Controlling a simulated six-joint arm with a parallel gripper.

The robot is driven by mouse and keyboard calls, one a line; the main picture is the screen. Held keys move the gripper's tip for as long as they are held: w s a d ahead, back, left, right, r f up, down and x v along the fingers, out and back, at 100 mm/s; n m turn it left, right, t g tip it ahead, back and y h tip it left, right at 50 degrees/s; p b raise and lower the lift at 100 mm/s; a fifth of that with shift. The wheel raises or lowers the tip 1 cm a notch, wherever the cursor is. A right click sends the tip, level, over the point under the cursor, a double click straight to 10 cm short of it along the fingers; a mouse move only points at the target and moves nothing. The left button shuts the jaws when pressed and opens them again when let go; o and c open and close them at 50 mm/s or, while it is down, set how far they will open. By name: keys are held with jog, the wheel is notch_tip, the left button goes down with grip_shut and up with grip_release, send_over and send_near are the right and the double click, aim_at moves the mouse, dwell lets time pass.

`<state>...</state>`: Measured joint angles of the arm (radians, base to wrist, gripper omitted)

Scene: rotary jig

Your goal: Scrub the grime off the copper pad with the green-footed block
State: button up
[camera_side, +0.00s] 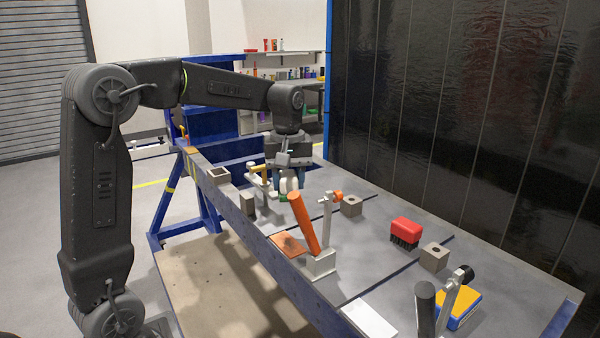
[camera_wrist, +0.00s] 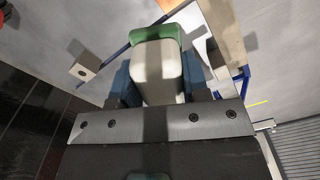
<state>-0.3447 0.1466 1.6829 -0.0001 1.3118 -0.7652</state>
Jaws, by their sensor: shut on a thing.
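My gripper (camera_side: 287,182) is shut on a pale block with a green foot (camera_side: 284,198). In the wrist view, the block's whitish body (camera_wrist: 160,68) sits between my blue fingers (camera_wrist: 158,84), with its green foot at the far end. The copper pad (camera_side: 287,244) lies flat near the table's left edge, closer to the side camera than the block. The block is apart from the pad. Any grime on the pad is too small to make out. I cannot tell whether the foot touches the table.
An orange-handled clamp (camera_side: 304,222) stands right beside the pad. Grey holed blocks (camera_side: 351,206), a red brush (camera_side: 404,229), a blue-and-yellow sponge (camera_side: 460,308) and a white plate (camera_side: 368,319) are on the table (camera_side: 375,260). Another clamp (camera_side: 448,300) stands at the front right.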

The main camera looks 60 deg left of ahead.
aim_at(278, 234)
jog(key=shift+s+f+m, duration=0.5)
jog(key=shift+f+m, duration=0.15)
jog(key=shift+f, duration=0.8)
jog(key=shift+s+f+m, duration=0.5)
jog(key=shift+f+m, duration=0.1)
jog(key=shift+f, duration=0.85)
jog(key=shift+s+f+m, duration=0.5)
jog(key=shift+f+m, duration=0.15)
jog(key=shift+f, duration=0.8)
jog(key=shift+d+f, duration=0.2)
jog(key=shift+f, duration=0.05)
jog(key=shift+d, duration=0.45)
jog(key=shift+c, duration=0.3)
jog(key=shift+d, duration=3.35)
jog(key=shift+a+f, duration=0.1)
jog(key=shift+a, duration=3.95)
notch_tip(278, 234, up, 8)
